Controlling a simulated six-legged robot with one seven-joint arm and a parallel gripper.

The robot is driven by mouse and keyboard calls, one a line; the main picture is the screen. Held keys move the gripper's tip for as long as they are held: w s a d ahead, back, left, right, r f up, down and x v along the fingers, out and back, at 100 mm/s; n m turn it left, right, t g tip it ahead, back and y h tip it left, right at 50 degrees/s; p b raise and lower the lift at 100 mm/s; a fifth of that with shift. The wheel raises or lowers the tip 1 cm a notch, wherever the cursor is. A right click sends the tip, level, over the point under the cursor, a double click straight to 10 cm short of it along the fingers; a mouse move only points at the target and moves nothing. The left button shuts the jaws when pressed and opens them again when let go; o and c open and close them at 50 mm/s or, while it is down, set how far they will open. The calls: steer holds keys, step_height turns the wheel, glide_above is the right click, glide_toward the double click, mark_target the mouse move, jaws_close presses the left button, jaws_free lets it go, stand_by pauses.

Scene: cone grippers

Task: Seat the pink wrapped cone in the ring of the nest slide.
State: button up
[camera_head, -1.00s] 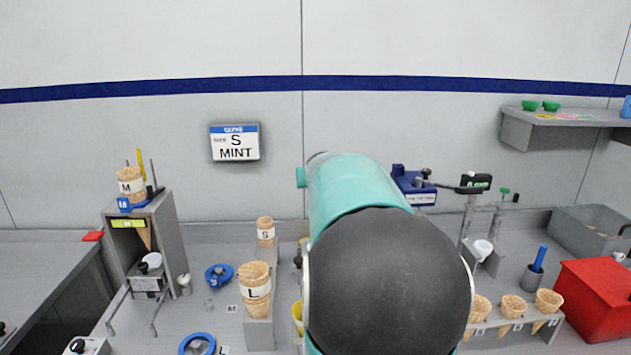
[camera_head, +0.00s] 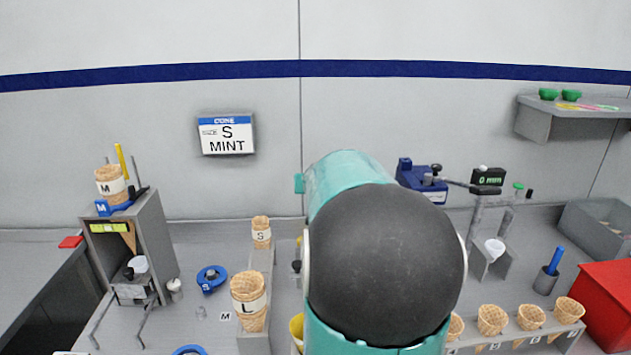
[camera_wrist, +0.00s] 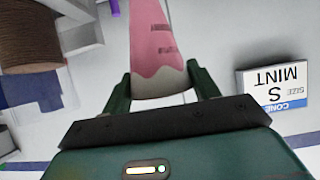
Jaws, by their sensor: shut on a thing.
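The pink wrapped cone (camera_wrist: 158,45) shows in the wrist view, with pink on its upper part and a wavy white band at the lower end. My gripper (camera_wrist: 160,85) is shut on it, one dark green finger on each side. In the head view my own arm hides the gripper and cone. A grey stand (camera_head: 158,250) at the left has a small metal block (camera_head: 135,288) with a white round piece low in its front, above two rails. I cannot tell for sure whether this is the nest slide, and no ring is clear there.
A stack of wafer cones (camera_head: 110,180) marked M tops the stand. Wafer cones marked L (camera_head: 249,290) and S (camera_head: 261,225) stand mid-counter beside a blue ring (camera_head: 211,279). A wall sign (camera_head: 227,135) reads S MINT. More cones and a red box (camera_head: 605,295) are right.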

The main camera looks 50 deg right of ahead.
step_height(320, 180, down, 14)
steer(key=shift+a+f, duration=0.15)
steer(key=shift+f, duration=0.05)
stand_by(1.4)
steer(key=o, duration=0.8)
steer(key=shift+s+a, duration=0.1)
steer(key=shift+s, duration=0.05)
steer(key=v, duration=1.3)
steer(key=shift+s+a+r, duration=0.15)
